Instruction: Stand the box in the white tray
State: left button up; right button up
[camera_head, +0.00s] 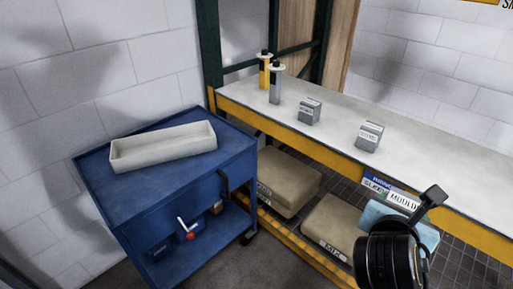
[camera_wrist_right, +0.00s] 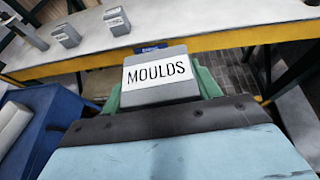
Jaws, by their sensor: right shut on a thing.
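My right gripper (camera_head: 398,208) is at the lower right of the head view, in front of the bench edge. It is shut on a grey box with a white label reading MOULDS (camera_wrist_right: 160,75). Green fingers show on both sides of the box in the wrist view, and the box is clear of the bench. In the head view its label (camera_head: 403,200) shows, and much of the box is hidden by my gripper. The long white tray (camera_head: 163,160) lies empty on top of the blue cart, left of and apart from my gripper. My left gripper is out of view.
The blue cart (camera_head: 110,190) stands against the wall. The bench (camera_head: 335,105) holds two grey boxes (camera_head: 309,112) (camera_head: 369,137) and two bottles, one yellow (camera_head: 265,72) and one grey (camera_head: 276,86). Tan cases (camera_head: 290,178) lie below the bench. The cart top around the tray is clear.

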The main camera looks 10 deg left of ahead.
aim_at(174, 152)
jog(key=u, duration=0.65)
jog(key=i, duration=0.7)
jog(key=u, duration=0.85)
jog(key=i, duration=0.85)
